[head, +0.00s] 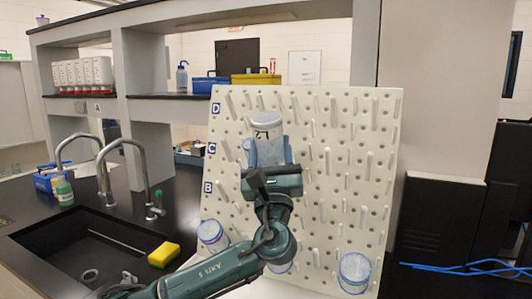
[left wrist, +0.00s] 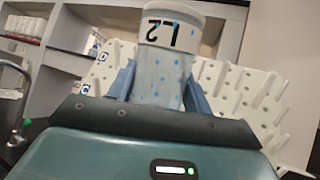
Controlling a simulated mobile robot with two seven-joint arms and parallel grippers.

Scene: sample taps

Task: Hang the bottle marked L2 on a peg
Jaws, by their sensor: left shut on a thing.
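In the head view the bottle (head: 267,123) is held in front of the upper middle of the pegboard (head: 340,98). My left gripper (head: 270,152) is shut on it, with a blue finger on each side. The white pegboard has rows of pegs, several of them bare, and row letters D, C and B on its left edge. Whether the bottle touches a peg cannot be told. My right gripper is not in view.
A black sink (head: 75,248) with taps, a yellow sponge (head: 164,254) and a green bottle (head: 64,191) are at left.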

